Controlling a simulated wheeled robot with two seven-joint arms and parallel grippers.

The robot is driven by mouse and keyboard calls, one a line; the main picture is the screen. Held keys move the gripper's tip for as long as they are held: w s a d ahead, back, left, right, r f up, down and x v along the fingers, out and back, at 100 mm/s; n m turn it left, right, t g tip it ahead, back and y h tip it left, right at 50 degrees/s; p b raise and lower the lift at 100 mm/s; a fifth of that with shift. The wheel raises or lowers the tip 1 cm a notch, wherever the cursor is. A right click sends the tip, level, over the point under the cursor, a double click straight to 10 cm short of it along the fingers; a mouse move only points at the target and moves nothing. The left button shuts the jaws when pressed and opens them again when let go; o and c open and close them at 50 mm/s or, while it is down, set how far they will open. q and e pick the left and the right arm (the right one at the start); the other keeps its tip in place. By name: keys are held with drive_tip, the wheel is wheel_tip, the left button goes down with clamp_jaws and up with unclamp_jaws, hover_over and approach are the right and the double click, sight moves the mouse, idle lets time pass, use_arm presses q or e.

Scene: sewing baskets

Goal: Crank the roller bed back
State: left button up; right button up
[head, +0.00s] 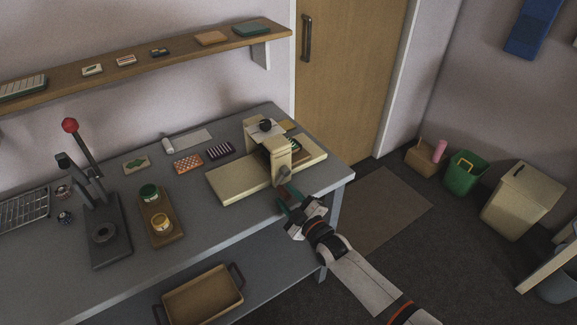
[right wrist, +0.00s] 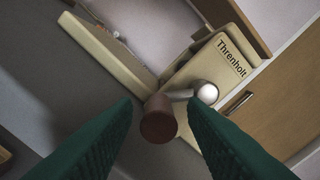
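The cream roller machine (head: 281,158) stands near the right end of the grey table. Its flat bed (head: 236,183) extends out on both sides of the upright housing, longer to the left. The housing is marked "Threnholt" in the right wrist view (right wrist: 207,68). A metal crank arm with a round hub (right wrist: 207,93) ends in a brown knob (right wrist: 158,120). My right gripper (head: 286,192) is at the machine's front by the crank. In the right wrist view its green fingers (right wrist: 160,105) are apart, with the knob showing between them; contact is unclear. My left gripper is out of view.
A black lever press with a red ball (head: 70,125) and a wooden tray (head: 163,229) with two jars stand to the left. Small patterned cards lie behind. A tan basket (head: 203,294) sits on the lower shelf. A wooden door (head: 345,80) is behind the table's right end.

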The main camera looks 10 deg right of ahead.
drive_tip(key=p+v, duration=0.3)
drive_tip(key=v, duration=0.2)
drive_tip(key=shift+s+d, duration=0.1)
drive_tip(key=shift+s, duration=0.1)
drive_tip(key=shift+s+d+f, duration=0.1)
drive_tip(key=shift+s+d, duration=0.15)
drive_tip(key=shift+s, duration=0.35)
drive_tip(key=s+d+f+m+g+h, duration=0.2)
drive_tip(key=s+d+f+m+g, duration=0.15)
drive_tip(key=s+f, duration=0.8)
drive_tip(key=s+d+f+m+g+h, duration=0.25)
drive_tip(key=s+f+g, duration=0.35)
drive_tip(key=f, duration=1)
drive_tip(key=s+f+m+g+h, duration=0.1)
drive_tip(key=s+f, duration=0.4)
drive_tip(key=s, duration=0.9)
drive_tip(key=s+d+f+m+g, duration=0.1)
drive_tip(key=s+f+m+g, duration=0.2)
drive_tip(key=s, duration=1.2)
wheel_tip(320, 180, down, 4)
drive_tip(key=shift+s+d+r+m+g+h, duration=0.2)
drive_tip(key=shift+m+g+h, duration=0.15)
drive_tip(key=shift+g, duration=0.9)
